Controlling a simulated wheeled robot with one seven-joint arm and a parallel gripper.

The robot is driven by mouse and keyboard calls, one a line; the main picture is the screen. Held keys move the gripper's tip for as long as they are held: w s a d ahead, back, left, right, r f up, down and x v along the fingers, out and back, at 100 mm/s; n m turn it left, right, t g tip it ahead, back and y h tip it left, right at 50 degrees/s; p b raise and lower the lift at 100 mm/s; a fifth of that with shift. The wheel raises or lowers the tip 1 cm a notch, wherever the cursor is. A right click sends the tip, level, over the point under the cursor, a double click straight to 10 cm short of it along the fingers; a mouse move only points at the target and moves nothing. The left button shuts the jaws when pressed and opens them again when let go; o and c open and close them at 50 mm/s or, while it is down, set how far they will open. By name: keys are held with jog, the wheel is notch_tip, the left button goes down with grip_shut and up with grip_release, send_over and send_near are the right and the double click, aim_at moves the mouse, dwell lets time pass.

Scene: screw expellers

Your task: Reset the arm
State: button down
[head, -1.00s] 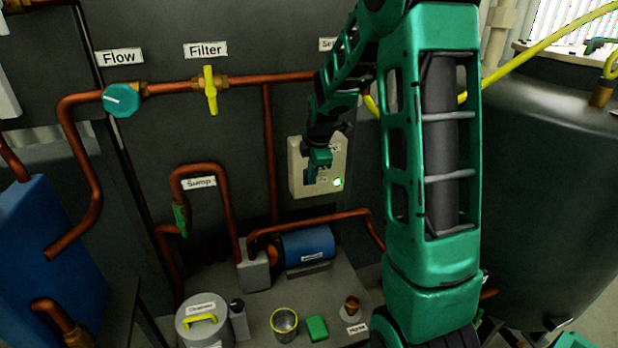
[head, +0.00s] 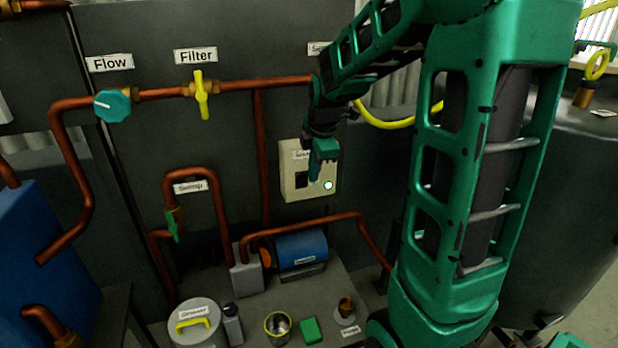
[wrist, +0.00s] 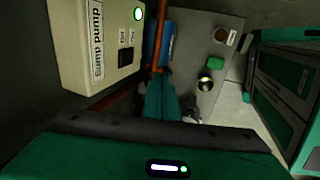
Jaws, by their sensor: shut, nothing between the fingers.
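My green arm comes down from the upper right in the head view. My gripper (head: 319,176) hangs in front of the beige switch box (head: 296,160), covering part of its face. In the wrist view my gripper (wrist: 163,104) is shut and empty. The light also glows at the box's lower right in the head view. I cannot tell whether the fingertips touch the box.
A copper pipe run with a yellow filter valve (head: 202,95) and a teal flow knob (head: 112,105) crosses the wall. A blue pump (head: 301,250), lidded container (head: 195,322), cup (head: 278,327) and green block (head: 310,329) are below. A dark tank (head: 570,210) stands right.

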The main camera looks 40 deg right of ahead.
jog(key=shift+s+r, duration=0.1)
dwell(0.5)
jog(key=s+a+m+g, duration=0.1)
jog(key=s+m, duration=0.9)
jog(key=s, duration=0.5)
jog(key=s+a+f+m+g+y, duration=0.1)
jog(key=s+a+m+g, duration=0.1)
jog(key=s+m, duration=0.9)
jog(key=s, duration=0.3)
jog(key=shift+s+g, duration=0.3)
jog(key=shift+s, duration=0.05)
jog(key=shift+f, duration=0.1)
jog(key=shift+w+f, duration=0.25)
jog(key=shift+w, duration=0.4)
